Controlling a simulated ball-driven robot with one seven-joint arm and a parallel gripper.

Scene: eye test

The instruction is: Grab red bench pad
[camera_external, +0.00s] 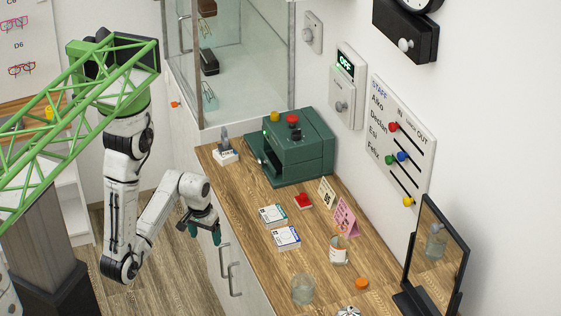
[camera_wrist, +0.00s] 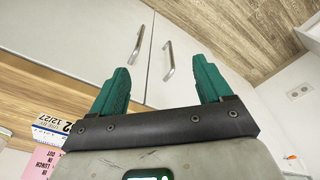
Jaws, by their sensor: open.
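A small red pad (camera_external: 303,201) with a pale edge lies on the wooden counter, right of two white-and-coloured boxes and in front of the green machine. My gripper (camera_external: 205,234) hangs left of the counter, beside the cabinet front, apart from the pad. Its teal fingers are spread and nothing is between them. In the wrist view the open fingers (camera_wrist: 162,72) point toward white cabinet doors with metal handles. The red pad does not show in the wrist view.
On the counter (camera_external: 228,190) stand a green machine (camera_external: 300,150), two boxes (camera_external: 287,238), a pink card (camera_external: 345,216), a cup (camera_external: 339,250), a glass jar (camera_external: 302,289), an orange cap (camera_external: 361,284) and a mirror (camera_external: 437,252). The counter's left edge lies between my gripper and the pad.

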